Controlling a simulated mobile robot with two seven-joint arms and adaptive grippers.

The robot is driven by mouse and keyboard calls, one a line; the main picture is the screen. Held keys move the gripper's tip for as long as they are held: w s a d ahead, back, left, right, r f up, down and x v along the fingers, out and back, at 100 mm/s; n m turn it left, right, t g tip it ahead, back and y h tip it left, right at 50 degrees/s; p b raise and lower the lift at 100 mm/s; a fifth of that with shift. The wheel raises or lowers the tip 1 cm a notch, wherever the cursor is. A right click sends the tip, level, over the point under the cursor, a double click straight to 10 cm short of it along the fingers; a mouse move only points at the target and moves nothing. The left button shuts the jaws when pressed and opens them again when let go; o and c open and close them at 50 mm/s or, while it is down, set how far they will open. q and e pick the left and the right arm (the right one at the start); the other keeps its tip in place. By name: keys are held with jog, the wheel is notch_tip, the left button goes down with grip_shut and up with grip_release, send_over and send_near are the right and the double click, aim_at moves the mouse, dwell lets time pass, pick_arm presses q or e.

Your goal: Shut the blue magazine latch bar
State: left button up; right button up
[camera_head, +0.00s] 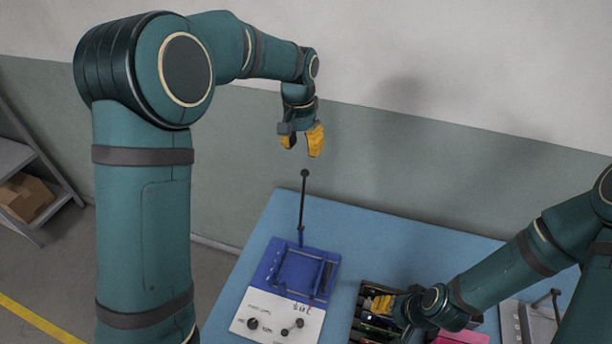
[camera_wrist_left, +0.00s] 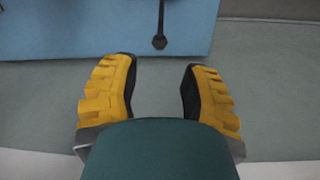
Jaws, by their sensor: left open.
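The blue magazine (camera_head: 290,272) sits on the blue table, with a dark blue bar frame on its top face. A thin dark bar (camera_head: 303,205) with a round knob stands upright from its back edge. The knobbed bar also shows at the top of the left wrist view (camera_wrist_left: 160,30). My left gripper (camera_head: 302,145) is open and empty, above and behind the knob, apart from it. Its yellow fingers (camera_wrist_left: 160,100) are spread in the left wrist view. My right gripper (camera_head: 382,303) is low over a dark crate at the right; its jaw opening is unclear.
A white panel (camera_head: 275,318) with dark knobs adjoins the magazine's front. The dark crate (camera_head: 362,328) holds several small items. A pink item (camera_head: 462,338) and a grey fixture (camera_head: 540,318) stand farther right. The blue table (camera_head: 375,232) is clear behind the crate.

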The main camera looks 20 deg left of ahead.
aim_at(304, 176)
pick_arm(q)
jog(key=f, duration=1.1)
jog(key=shift+d+f, duration=0.25)
jog(key=shift+f, duration=0.15)
jog(key=shift+s, duration=0.1)
grip_shut()
